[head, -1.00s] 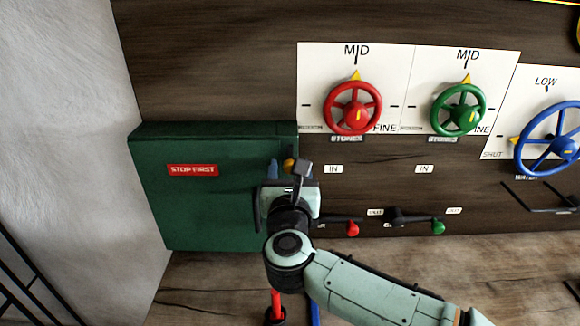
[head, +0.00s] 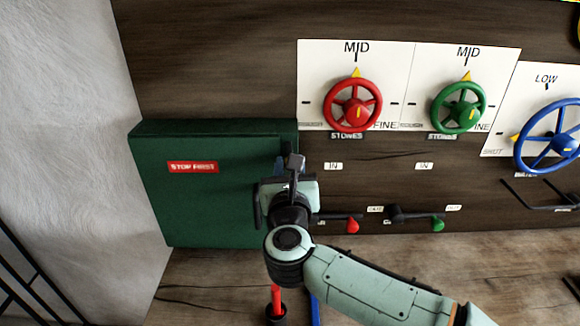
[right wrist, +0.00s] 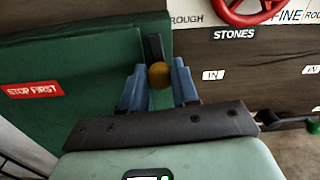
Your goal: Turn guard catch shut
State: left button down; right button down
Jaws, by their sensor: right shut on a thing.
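The green guard box (head: 215,205) stands at the left, with a red "STOP FIRST" label (head: 193,168). In the right wrist view the guard catch shows as a yellow-orange ball knob (right wrist: 160,75) with a dark bar (right wrist: 156,47) behind it, at the box's right edge. My right gripper (right wrist: 159,82) has its blue fingers on either side of the knob, shut on it. In the head view my right gripper (head: 287,165) sits at the box's right edge and hides the knob. My left gripper is not in view.
To the right are a red handwheel (head: 353,105), a green handwheel (head: 459,107) and a blue handwheel (head: 550,137). Below them are levers with a red knob (head: 352,226) and a green knob (head: 438,225). A white wall (head: 70,120) is at the left.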

jog(key=n+p, duration=0.5)
jog(key=n, duration=1.1)
jog(key=shift+a+n, duration=0.15)
jog(key=shift+n, duration=0.15)
jog(key=shift+p, duration=0.3)
jog(key=c, duration=0.9)
grip_release()
jog(key=shift+o, duration=0.2)
jog(key=shift+f, duration=0.1)
jog(key=s+b, duration=0.2)
jog(key=s, duration=1.1)
jog(key=shift+s, duration=0.2)
